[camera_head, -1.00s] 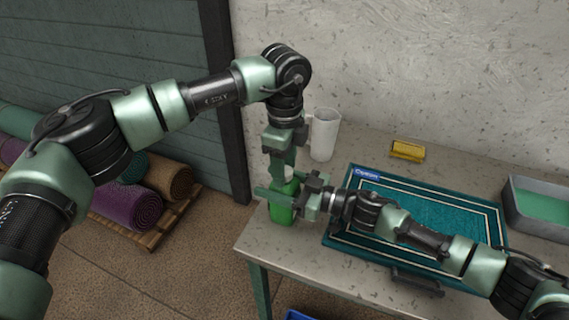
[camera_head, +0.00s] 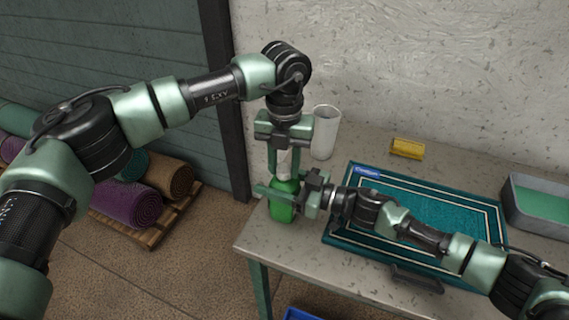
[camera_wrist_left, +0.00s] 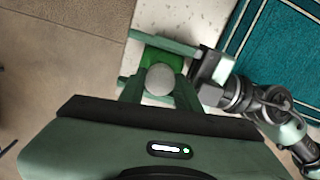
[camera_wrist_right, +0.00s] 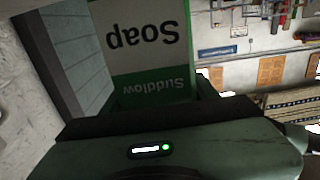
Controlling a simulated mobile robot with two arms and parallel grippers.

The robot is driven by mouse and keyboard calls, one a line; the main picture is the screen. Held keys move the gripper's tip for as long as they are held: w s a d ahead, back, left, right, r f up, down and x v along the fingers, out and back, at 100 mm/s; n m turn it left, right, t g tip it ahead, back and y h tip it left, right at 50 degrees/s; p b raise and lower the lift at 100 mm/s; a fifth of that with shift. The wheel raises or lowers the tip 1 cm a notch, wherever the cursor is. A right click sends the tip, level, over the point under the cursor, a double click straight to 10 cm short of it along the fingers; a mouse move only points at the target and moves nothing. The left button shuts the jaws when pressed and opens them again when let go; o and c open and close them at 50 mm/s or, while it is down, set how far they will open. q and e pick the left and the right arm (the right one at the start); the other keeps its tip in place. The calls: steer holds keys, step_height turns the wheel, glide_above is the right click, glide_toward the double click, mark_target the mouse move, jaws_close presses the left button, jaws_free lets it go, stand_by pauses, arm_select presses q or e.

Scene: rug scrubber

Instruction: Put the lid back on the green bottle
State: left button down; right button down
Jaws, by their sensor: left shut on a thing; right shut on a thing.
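The green bottle (camera_head: 283,208) stands upright at the left end of the table. My right gripper (camera_head: 284,192) is shut around its body from the right. In the right wrist view the bottle's label (camera_wrist_right: 150,50) appears upside down and reads "Soap" and "Suddlow". My left gripper (camera_head: 285,170) points down above the bottle and is shut on the white lid (camera_head: 284,161). The lid also shows as a round pale top between the fingers in the left wrist view (camera_wrist_left: 160,79). It is right over the bottle's top; I cannot tell whether it sits on the neck.
A white cup (camera_head: 325,133) stands behind the bottle near the wall. A teal rug (camera_head: 430,212) lies on the table to the right, with a brush in front. A yellow sponge (camera_head: 407,149) and a grey tray (camera_head: 512,205) are further right. Rolled rugs (camera_head: 130,203) lie on a pallet.

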arm_select(q)
steer(key=m, duration=1.1)
steer(key=shift+m, duration=0.4)
steer(key=m, duration=0.4)
steer(key=shift+m, duration=0.4)
steer(key=m, duration=0.4)
steer(key=shift+m, duration=0.3)
steer(key=c, duration=0.9)
jaws_free()
steer(key=shift+r, duration=0.1)
step_height(320, 180, up, 12)
steer(key=shift+f, duration=0.15)
arm_select(e)
steer(key=shift+c, duration=1.8)
jaws_free()
